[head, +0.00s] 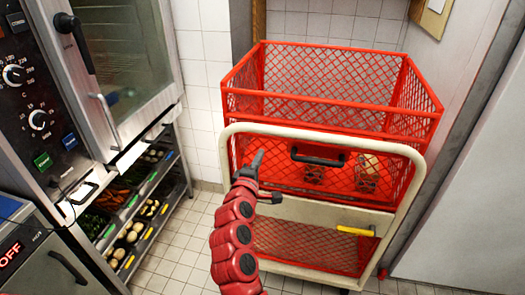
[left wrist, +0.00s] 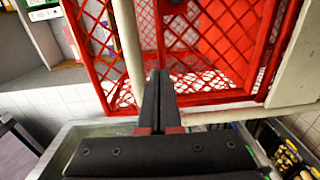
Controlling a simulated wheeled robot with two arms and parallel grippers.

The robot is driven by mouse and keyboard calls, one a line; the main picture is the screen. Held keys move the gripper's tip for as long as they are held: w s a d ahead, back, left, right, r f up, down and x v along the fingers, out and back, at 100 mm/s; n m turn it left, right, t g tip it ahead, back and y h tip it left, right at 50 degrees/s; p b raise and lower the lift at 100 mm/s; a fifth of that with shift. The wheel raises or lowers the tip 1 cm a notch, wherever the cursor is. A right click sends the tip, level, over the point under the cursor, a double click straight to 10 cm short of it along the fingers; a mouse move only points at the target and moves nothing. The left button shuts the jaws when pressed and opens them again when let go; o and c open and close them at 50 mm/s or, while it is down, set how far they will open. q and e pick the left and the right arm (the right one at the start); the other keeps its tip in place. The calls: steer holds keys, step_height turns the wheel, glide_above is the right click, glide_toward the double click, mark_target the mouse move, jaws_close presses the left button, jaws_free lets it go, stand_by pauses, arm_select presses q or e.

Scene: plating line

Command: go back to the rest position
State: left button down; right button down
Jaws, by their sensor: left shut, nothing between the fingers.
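My left gripper (head: 257,163) is in front of the red crate trolley, near the left side of its cream frame. In the left wrist view my left gripper (left wrist: 159,74) has its fingers together with nothing between them. The red mesh crate (head: 335,185) fills the upper part of that view behind the fingers. Whether the gripper touches the frame, I cannot tell. My right gripper is in neither view.
The trolley's cream tube frame (head: 325,128) stands close to my left arm. An oven (head: 110,60) and a rack of vegetable trays (head: 135,228) stand at the left. A grey door or panel (head: 462,190) is at the right. Tiled floor (head: 175,262) shows between rack and trolley.

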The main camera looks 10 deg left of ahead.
arm_select(q)
steer(key=shift+s+a+r, duration=0.1)
steer(key=shift+s+r, duration=0.05)
steer(key=shift+s, duration=2.65)
